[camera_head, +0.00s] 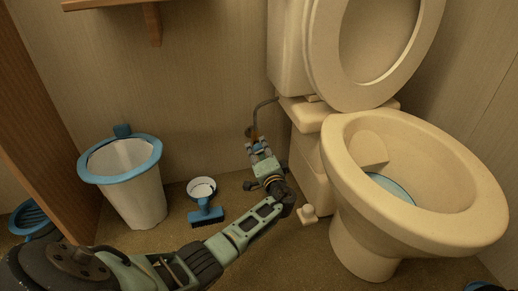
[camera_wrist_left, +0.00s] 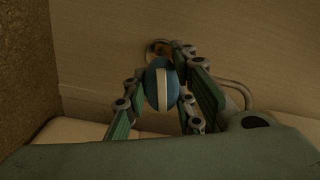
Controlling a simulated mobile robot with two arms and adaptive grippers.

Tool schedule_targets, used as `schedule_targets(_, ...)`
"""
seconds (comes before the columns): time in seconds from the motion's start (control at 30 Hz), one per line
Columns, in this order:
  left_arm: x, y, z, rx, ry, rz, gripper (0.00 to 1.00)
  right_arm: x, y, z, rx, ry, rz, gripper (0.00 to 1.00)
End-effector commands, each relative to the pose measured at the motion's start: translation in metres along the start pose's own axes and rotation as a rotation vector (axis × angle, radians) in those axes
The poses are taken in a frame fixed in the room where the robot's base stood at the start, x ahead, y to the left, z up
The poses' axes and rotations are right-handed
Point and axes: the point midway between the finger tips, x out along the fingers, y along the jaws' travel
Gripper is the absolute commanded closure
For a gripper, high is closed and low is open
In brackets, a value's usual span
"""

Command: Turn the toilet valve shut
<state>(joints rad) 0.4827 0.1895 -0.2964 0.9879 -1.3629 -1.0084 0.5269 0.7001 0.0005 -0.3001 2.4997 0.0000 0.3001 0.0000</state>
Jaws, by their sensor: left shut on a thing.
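The toilet valve (camera_wrist_left: 160,88) has a blue oval knob with a pale stripe across it, in front of a round fitting (camera_wrist_left: 158,50) on the wall. My left gripper (camera_wrist_left: 166,92) is shut on the knob, with one finger on each side of it. In the head view my left gripper (camera_head: 260,148) is low at the wall beside the toilet (camera_head: 345,225), and it mostly hides the valve. A thin supply hose (camera_head: 258,110) runs from there up to the toilet tank. My right gripper is not in view.
A white bin with a blue rim (camera_head: 140,195) stands left of my arm. The toilet base is close on the right. A wooden shelf (camera_head: 115,3) is above.

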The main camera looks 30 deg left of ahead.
Motion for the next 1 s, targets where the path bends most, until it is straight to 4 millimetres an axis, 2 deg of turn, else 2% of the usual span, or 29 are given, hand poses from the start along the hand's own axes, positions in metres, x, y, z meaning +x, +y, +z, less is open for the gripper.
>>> schedule_targets(0.4,0.0,0.0004,0.0011,0.198,0.0,0.003,1.0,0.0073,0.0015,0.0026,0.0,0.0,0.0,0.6)
schedule_targets(0.97,-0.0001,0.001,0.0019,0.227,-0.001,0.003,1.0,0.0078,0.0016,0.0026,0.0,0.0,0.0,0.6)
schedule_targets(1.0,-0.0001,0.001,0.0019,0.227,-0.001,0.003,0.74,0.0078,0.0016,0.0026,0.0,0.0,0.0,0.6)
